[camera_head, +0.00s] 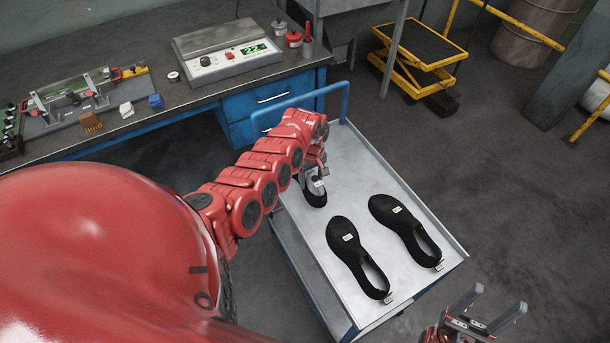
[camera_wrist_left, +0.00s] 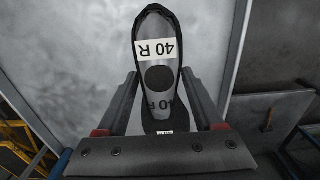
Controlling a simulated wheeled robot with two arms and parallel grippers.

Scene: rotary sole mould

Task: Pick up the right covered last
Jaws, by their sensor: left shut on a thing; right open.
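The right covered last (camera_wrist_left: 153,48) is a black shoe upper with a grey inside face and "40 R" labels in the left wrist view. In the head view its dark toe (camera_head: 316,199) shows at the left side of the cart's tray, partly hidden by my left gripper (camera_head: 317,178). In the left wrist view the two fingers of my left gripper (camera_wrist_left: 160,76) are shut on it from both sides. I cannot tell if it touches the tray. My right gripper (camera_head: 499,301) is open and empty, beyond the tray's near right corner.
Two black shoes, one in the middle (camera_head: 344,241) and one to the right (camera_head: 388,208), lie on the grey cart tray (camera_head: 440,220). A blue cart handle (camera_head: 318,91) rises at the far end. A workbench (camera_head: 190,97) with a scale (camera_head: 228,58) stands behind. A yellow lift table (camera_head: 418,50) is at back right.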

